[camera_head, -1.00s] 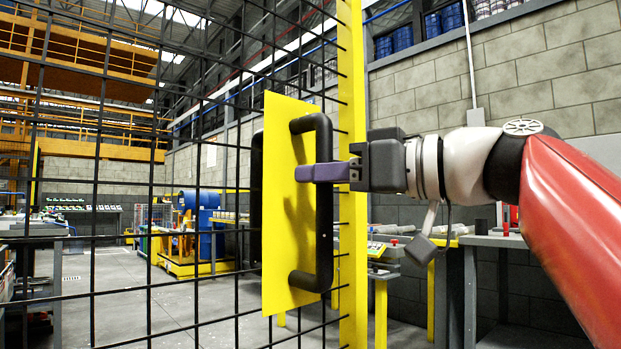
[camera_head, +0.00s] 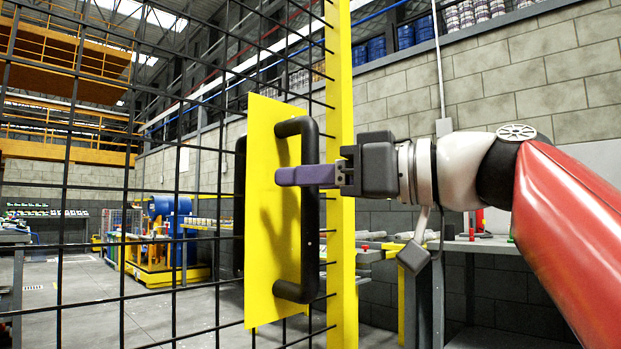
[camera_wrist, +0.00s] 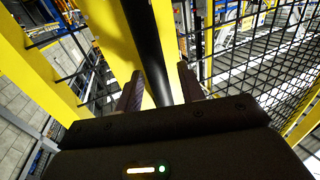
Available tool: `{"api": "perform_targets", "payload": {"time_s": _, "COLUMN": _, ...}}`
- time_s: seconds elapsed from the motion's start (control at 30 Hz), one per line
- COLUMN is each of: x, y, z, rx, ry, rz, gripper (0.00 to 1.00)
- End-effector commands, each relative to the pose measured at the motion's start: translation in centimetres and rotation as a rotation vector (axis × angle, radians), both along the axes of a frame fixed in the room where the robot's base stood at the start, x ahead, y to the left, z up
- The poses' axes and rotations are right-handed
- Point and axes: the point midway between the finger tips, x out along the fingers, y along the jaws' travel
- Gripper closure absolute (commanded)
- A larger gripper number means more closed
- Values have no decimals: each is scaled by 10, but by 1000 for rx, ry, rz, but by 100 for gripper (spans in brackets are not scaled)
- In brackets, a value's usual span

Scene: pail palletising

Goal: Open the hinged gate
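The hinged gate is a black wire-mesh panel (camera_head: 123,188) with a yellow edge post (camera_head: 340,230). A yellow plate (camera_head: 265,290) on it carries a black bar handle (camera_head: 310,235). My gripper (camera_head: 300,176) is level with the upper part of the handle, with a purple finger reaching across the bar toward the plate. In the wrist view the handle (camera_wrist: 146,45) runs between the two fingers of my gripper (camera_wrist: 160,80). Yellow shows on both sides of the bar, so the fingers look open around it. The far finger is hidden in the head view.
A grey worktable (camera_head: 490,243) stands at the right by the block wall (camera_head: 540,75). Beyond the mesh, the floor (camera_head: 75,280) has free room, with yellow and blue machinery (camera_head: 160,250) farther back.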

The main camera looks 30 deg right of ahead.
Motion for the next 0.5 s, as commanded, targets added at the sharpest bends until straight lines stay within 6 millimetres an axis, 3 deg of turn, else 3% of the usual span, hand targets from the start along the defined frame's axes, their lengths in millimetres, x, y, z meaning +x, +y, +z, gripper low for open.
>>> {"api": "perform_targets", "payload": {"time_s": 0.23, "x": -5, "y": -3, "z": 0, "rx": 0, "ry": 0, "rz": 0, "gripper": 61}}
{"api": "perform_targets", "payload": {"time_s": 0.5, "x": -42, "y": -27, "z": 1, "rx": 1, "ry": -1, "rz": 1, "gripper": 61}}
